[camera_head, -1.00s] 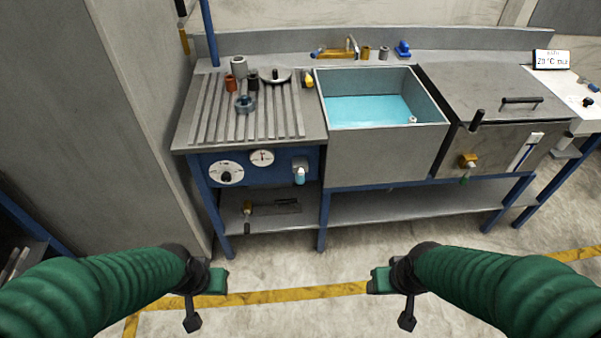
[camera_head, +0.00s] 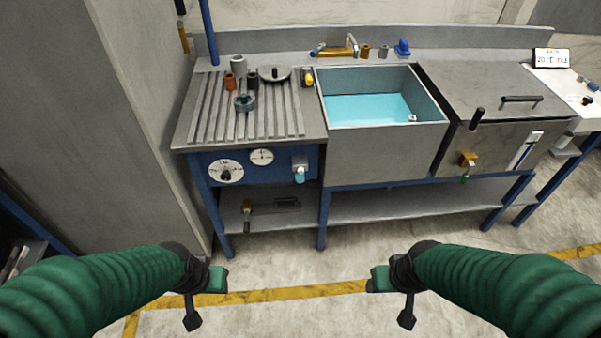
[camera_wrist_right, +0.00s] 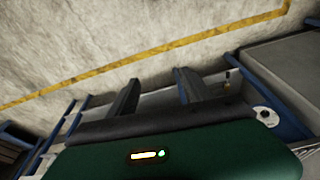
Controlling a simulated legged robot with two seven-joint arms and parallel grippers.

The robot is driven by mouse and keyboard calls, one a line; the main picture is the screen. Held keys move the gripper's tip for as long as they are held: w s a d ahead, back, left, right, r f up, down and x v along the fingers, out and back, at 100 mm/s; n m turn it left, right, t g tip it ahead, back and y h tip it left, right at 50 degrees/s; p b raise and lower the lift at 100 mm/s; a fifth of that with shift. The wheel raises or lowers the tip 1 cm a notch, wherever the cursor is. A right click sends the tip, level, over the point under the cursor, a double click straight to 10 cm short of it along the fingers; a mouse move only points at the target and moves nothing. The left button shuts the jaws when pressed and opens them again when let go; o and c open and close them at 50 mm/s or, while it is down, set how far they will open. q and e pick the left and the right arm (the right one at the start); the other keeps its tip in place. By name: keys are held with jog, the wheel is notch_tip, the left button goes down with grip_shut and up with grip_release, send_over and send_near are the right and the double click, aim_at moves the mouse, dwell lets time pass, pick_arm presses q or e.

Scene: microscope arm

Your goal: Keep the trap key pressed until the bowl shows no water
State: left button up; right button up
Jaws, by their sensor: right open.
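A small clear bowl (camera_head: 300,175) with light-blue water in it hangs under a grey block (camera_head: 299,161) on the blue front panel, below the ribbed worktop. I cannot make out which part there is the trap key. My left gripper (camera_head: 205,298) is low at the left, well in front of the bench; its opening is unclear. My right gripper (camera_head: 393,298) is low at the right, also away from the bench. In the right wrist view its two dark fingers (camera_wrist_right: 156,92) stand apart with nothing between them. Neither gripper touches the bowl or panel.
Two round dials (camera_head: 226,171) sit on the panel left of the bowl. A basin of blue water (camera_head: 368,108) is to the right, then a lidded steel tank (camera_head: 490,95). A lower shelf (camera_head: 400,202) runs beneath. The floor before the bench is clear.

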jog(key=shift+c, duration=0.3)
grip_shut()
dwell(1.3)
